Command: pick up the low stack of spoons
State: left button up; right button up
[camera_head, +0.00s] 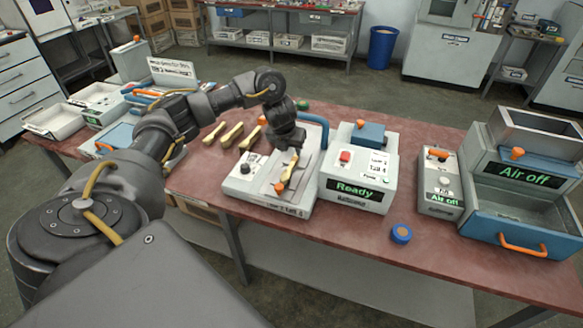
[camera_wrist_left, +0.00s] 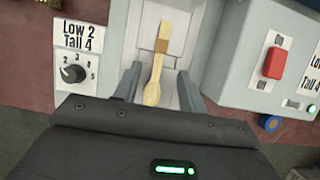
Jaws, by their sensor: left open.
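A pale wooden spoon or stack of spoons (camera_wrist_left: 153,92) lies lengthwise on the metal bed of the grey device labelled "Low 2 Tall 4" (camera_head: 243,187); a brown band (camera_wrist_left: 161,43) crosses it. From above I cannot tell how many spoons are stacked. In the head view it shows below my left gripper (camera_head: 290,146). In the left wrist view the open left gripper (camera_wrist_left: 157,88) has one finger on each side of the spoon, with gaps showing. Other wooden spoon pieces (camera_head: 232,135) lie on the table left of the device. My right gripper is not in view.
A "Ready" box (camera_head: 357,187) with a red button stands close to the device's right. Further right are an "Air off" control box (camera_head: 438,181) and a blue-grey "Air off" machine (camera_head: 522,205). A blue roll (camera_head: 401,233) lies on the clear red tabletop (camera_head: 350,241) in front.

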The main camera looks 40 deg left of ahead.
aim_at(294, 159)
pick_arm(q)
jog(key=x, duration=0.3)
jog(key=shift+w+a, duration=0.1)
jog(key=shift+w, duration=0.05)
jog(key=p+x, duration=0.1)
jog(key=x, duration=0.4)
jog(key=shift+w, duration=0.15)
jog(key=shift+r, duration=0.1)
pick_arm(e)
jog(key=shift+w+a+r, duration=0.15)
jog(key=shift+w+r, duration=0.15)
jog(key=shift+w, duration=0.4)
pick_arm(q)
jog(key=shift+f, duration=0.25)
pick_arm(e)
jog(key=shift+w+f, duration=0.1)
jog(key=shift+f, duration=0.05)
pick_arm(q)
grip_shut()
